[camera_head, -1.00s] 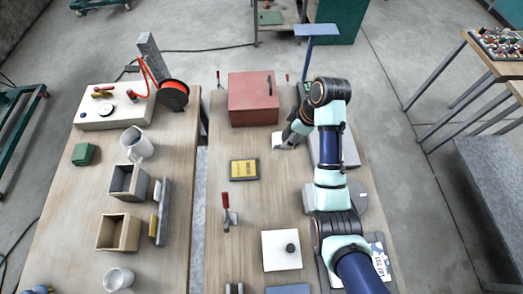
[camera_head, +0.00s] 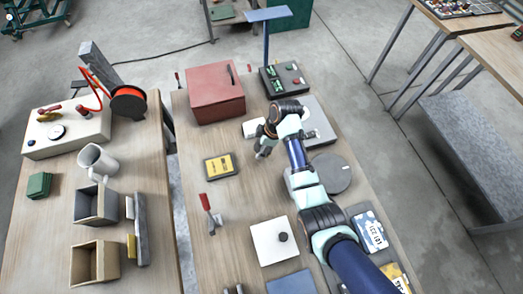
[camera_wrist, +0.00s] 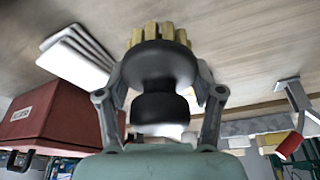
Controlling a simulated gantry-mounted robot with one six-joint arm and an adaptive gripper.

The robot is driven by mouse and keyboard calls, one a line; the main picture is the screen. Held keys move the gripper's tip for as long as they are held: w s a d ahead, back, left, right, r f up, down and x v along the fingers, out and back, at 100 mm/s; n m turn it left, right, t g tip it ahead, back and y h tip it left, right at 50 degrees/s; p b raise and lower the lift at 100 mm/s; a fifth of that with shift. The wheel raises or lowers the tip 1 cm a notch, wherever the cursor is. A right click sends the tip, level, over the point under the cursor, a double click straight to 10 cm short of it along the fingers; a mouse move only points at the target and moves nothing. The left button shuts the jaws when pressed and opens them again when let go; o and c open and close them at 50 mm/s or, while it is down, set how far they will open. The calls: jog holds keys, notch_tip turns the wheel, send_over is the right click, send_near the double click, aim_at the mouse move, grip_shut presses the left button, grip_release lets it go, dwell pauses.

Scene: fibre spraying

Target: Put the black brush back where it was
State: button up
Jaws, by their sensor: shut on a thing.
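My gripper (camera_wrist: 160,95) is shut on the black brush (camera_wrist: 157,62), with one finger on each side of its dark round body. The brush's pale yellow bristles (camera_wrist: 160,33) point away from my palm, in front of the wooden table top in the wrist view. In the head view, my gripper (camera_head: 264,150) is over the right-hand table (camera_head: 245,195), to the right of a yellow-and-black flat case (camera_head: 221,167). The brush is too small and covered to make out clearly there.
A red box (camera_head: 215,95) stands behind my gripper, beside white flat pieces (camera_head: 254,129). A dark device with green panels (camera_head: 283,79) is at the back right. A red-handled clamp (camera_head: 209,207) and a white plate with a black knob (camera_head: 268,248) are nearer.

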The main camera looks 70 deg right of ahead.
jog(key=shift+f, duration=1.75)
jog(key=shift+f, duration=0.15)
jog(key=o, duration=1.1)
jog(key=shift+b, duration=0.3)
jog(key=p+v, duration=0.2)
jog(key=v, duration=1)
jog(key=shift+s, duration=0.1)
